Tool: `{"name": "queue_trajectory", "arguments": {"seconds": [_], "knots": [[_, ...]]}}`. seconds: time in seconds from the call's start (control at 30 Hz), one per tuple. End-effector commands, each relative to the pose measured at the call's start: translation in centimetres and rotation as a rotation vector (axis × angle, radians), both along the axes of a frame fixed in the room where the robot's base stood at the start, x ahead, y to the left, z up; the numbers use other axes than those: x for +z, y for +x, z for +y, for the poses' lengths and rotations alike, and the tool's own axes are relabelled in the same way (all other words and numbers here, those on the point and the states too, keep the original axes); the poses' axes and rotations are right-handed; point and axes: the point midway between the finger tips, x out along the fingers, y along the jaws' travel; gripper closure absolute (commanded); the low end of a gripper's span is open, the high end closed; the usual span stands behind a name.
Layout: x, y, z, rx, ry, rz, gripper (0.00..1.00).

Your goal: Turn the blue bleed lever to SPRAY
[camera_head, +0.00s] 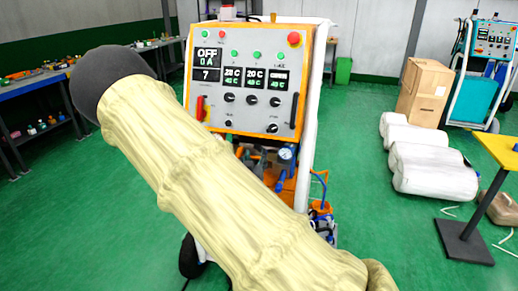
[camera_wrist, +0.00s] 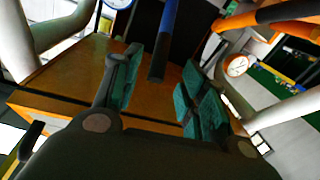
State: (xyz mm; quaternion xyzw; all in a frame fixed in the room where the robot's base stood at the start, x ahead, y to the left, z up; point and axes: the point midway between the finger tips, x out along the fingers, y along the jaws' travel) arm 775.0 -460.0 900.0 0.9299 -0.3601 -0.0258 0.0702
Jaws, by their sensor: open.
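In the wrist view, a bar that is blue at the top and dark lower down, apparently the blue bleed lever (camera_wrist: 171,22), reaches down between the fingertips of my gripper (camera_wrist: 161,68). My gripper is open, with a teal-padded finger on each side of the bar. I see a gap on both sides, and cannot tell how deep the bar sits between the pads. In the head view, blue parts (camera_head: 281,181) show below the control panel, beside a gauge. My sleeved arm covers much of the machine's lower part there, and my gripper is hidden. No SPRAY marking is readable.
The control panel (camera_head: 247,126) stands above the fittings, with a white frame post (camera_head: 312,110) at its right. An orange-brown surface (camera_wrist: 65,77) lies at left.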

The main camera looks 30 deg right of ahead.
Motion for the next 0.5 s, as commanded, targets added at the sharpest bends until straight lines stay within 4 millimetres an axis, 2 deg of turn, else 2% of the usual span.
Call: {"name": "queue_trajectory", "arguments": {"seconds": [0.3, 0.5], "knots": [[0.0, 3.8, -3.6, -0.001, 0.0, 0.002, 0.57], [-0.1, 5.3, -4.9, 0.0, 0.0, 0.003, 0.57]]}}
